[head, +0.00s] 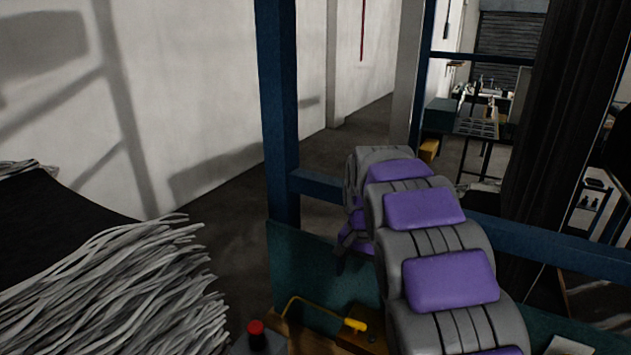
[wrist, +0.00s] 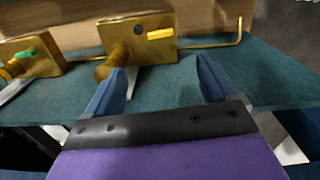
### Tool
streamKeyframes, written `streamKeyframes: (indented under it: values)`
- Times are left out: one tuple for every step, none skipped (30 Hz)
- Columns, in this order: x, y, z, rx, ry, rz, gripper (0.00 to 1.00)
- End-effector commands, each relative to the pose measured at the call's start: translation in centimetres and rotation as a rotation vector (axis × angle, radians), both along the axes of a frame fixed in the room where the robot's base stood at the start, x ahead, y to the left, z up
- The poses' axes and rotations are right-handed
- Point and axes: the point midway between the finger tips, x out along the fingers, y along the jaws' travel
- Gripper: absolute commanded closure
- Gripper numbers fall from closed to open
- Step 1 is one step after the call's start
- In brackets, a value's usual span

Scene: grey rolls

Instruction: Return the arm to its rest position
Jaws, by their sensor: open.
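My arm, grey with purple pads, reaches forward from the lower right in the head view and bends down at its far end. My gripper shows small and dark there (head: 341,258), partly hidden behind the arm, above the teal panel (head: 300,270). In the wrist view my gripper (wrist: 160,75) has its two blue fingers spread apart with nothing held between them. A brass-coloured block (wrist: 130,38) with a round stub and a yellow handle (wrist: 161,34) lies just beyond the fingers. The left fingertip overlaps the stub in the picture; I cannot tell whether they touch.
A second brass block (wrist: 35,60) with a green tab is at left. In the head view, a blue post (head: 278,110) and crossbar (head: 318,186) stand close to my arm. A red button (head: 256,333) and grey strands (head: 110,290) are lower left.

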Motion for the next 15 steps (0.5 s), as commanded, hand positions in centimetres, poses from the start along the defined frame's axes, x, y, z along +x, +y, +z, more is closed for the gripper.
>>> streamKeyframes:
  values:
    - [-0.9,-0.1,0.1,-0.002,0.001,0.007,0.13]
    - [-1.6,-0.1,0.2,-0.003,0.003,0.014,0.13]
    - [-2.6,-0.2,0.3,-0.004,0.007,0.026,0.13]
    - [-3.6,-0.3,0.4,-0.005,0.01,0.034,0.13]
    - [-4.5,-0.4,0.5,-0.006,0.013,0.045,0.13]
    - [-5.8,-0.5,0.5,-0.006,0.019,0.059,0.13]
    - [-6.9,-0.5,0.5,-0.006,0.023,0.07,0.13]
    - [-7.9,-0.5,0.5,-0.005,0.027,0.081,0.13]
    - [-9.2,-0.6,0.4,-0.004,0.033,0.096,0.13]
    - [-10.3,-0.6,0.3,-0.004,0.039,0.108,0.13]
    - [-11.3,-0.6,0.3,-0.003,0.042,0.12,0.13]
    - [-12.6,-0.6,0.1,-0.002,0.05,0.137,0.13]
    - [-13.8,-0.6,0.0,0.0,0.054,0.149,0.13]
    - [-14.8,-0.6,-0.1,0.001,0.058,0.163,0.13]
    - [-16.1,-0.6,-0.4,0.002,0.064,0.18,0.13]
